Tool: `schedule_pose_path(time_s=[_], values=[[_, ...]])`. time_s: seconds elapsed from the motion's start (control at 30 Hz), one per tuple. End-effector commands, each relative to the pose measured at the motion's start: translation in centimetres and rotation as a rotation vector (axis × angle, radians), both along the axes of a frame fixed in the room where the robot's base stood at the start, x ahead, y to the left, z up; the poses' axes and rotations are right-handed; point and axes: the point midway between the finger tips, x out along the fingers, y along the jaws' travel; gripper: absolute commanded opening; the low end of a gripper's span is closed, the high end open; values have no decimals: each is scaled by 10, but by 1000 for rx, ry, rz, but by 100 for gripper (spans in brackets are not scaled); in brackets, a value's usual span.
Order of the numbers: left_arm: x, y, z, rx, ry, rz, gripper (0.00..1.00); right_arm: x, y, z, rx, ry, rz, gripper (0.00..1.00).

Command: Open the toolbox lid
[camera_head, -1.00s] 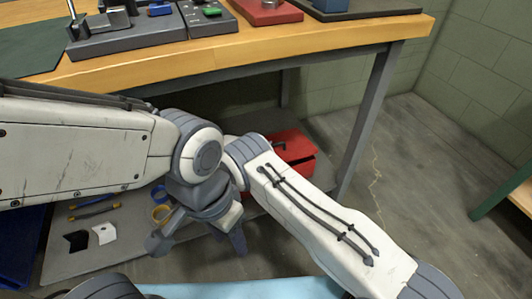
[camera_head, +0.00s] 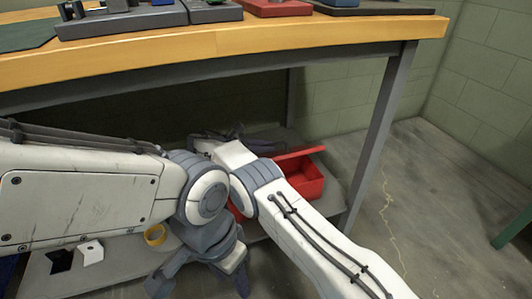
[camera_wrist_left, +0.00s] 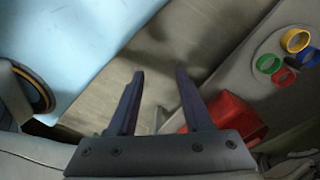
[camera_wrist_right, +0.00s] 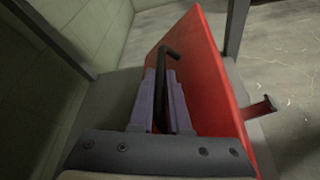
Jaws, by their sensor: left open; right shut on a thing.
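The red toolbox (camera_head: 308,186) stands on the lower shelf under the bench. Its lid is raised and tilted up, and the box's open inside shows at its right end. In the right wrist view the lid (camera_wrist_right: 205,75) is a large red panel with a black handle (camera_wrist_right: 170,51). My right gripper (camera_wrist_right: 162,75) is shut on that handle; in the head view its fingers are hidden. My left gripper (camera_wrist_left: 160,75) is open and empty, pointing down in front of the shelf. The toolbox also shows in the left wrist view (camera_wrist_left: 232,118), beside the left fingers.
The grey shelf (camera_head: 105,282) holds a yellow ring (camera_head: 155,235) and black and white pieces (camera_head: 90,252). Several coloured rings show in the left wrist view (camera_wrist_left: 268,63). The wooden bench top (camera_head: 260,38) is overhead, with a metal leg (camera_head: 378,140) right of the toolbox.

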Motion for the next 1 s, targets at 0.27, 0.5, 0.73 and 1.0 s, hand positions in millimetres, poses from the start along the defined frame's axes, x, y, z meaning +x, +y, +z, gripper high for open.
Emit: schedule_pose_path(time_s=[0.27, 0.5, 0.73, 1.0], values=[[0, 0, -2, 0, 0, 0, 50, 1, 4, 0, 3, 6, 8, 0], [0, 0, -2, 0, 0, 0, 35, 1, 4, 0, 3, 6, 9, 0], [-21, -25, 12, -57, 109, 28, 0, 1, 4, -1, 3, 6, 9, 0], [-97, -122, 108, -325, 512, -27, 0, 0, 4, -1, 3, 7, 9, 0]])
